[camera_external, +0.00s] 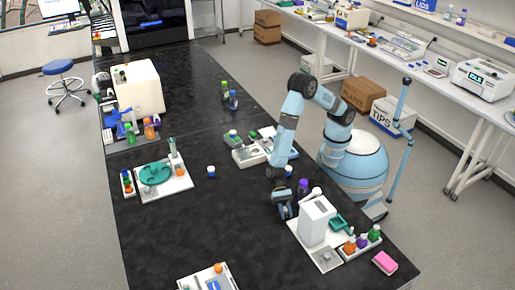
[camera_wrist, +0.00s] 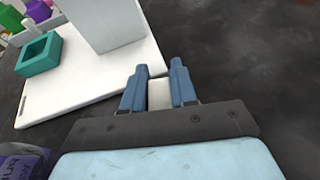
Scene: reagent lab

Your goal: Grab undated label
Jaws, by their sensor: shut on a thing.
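My gripper (camera_external: 284,210) is low over the black bench, just left of the tall white block (camera_external: 318,222) on its white board (camera_external: 326,260). In the wrist view its two blue fingers (camera_wrist: 157,68) are closed on a small pale piece (camera_wrist: 159,95), which fits a label. No writing or date can be read on it, and its lower part is hidden by the gripper body. The same white block (camera_wrist: 102,22) and board (camera_wrist: 75,85) show beyond the fingers. In the external view the held piece cannot be made out.
A teal open box (camera_wrist: 39,54) sits on the board, with several capped bottles in a rack (camera_external: 358,247) beside it. A purple labelled bottle (camera_wrist: 25,163) is close at lower left in the wrist view. A pink block (camera_external: 385,262) lies to the right. The bench's middle (camera_external: 225,225) is clear.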

